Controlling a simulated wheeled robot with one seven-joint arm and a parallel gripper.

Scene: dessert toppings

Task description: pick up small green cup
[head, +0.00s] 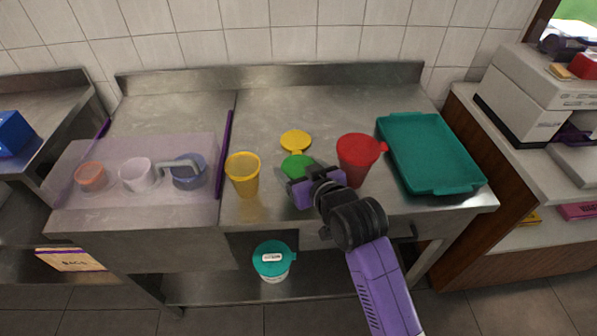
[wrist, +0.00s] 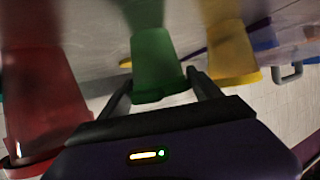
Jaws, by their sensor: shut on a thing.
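The small green cup (head: 296,166) stands on the steel counter between a yellow cup (head: 243,175) and a red cup (head: 358,158). My gripper (head: 302,187) reaches it from the front, and its purple body hides the cup's lower part in the head view. In the wrist view the green cup (wrist: 155,65) sits between my two fingers (wrist: 160,90), which are shut on it. The red cup (wrist: 45,110) is at the left of that view and the yellow cup (wrist: 232,50) at the right. I cannot tell whether the green cup touches the counter.
A small yellow cup or lid (head: 295,141) is just behind the green cup. A teal tray (head: 472,187) lies to the right. A clear bin (head: 70,205) with several cups is at the left, beside a purple bar (head: 224,150). A teal-lidded tub (head: 273,260) stands on the lower shelf.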

